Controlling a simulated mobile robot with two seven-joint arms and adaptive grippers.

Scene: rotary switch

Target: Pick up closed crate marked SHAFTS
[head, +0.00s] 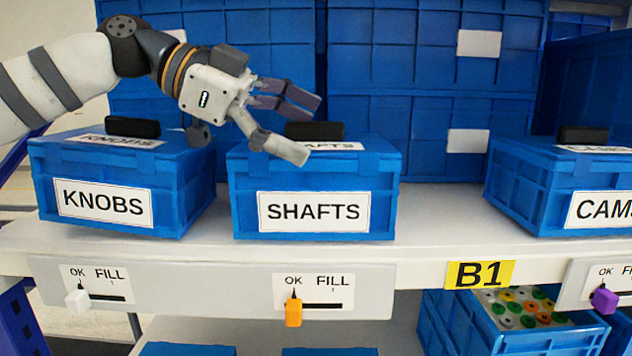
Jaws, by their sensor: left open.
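The closed blue crate marked SHAFTS (382,180) stands on the shelf in the middle of the head view, with a white front label and a black handle (328,131) on its lid. My left gripper (312,128) is open and comes in from the left at the height of the lid. The lower finger hides part of the lid and of the lid label. I cannot tell whether it touches the crate. My right gripper is out of view.
A closed crate marked KNOBS (184,195) stands to the left, and a CAMS crate (520,195) to the right. Large blue crates (390,60) stack behind. The shelf (440,215) is bare between SHAFTS and CAMS. An orange switch (293,312) sits on the front edge below.

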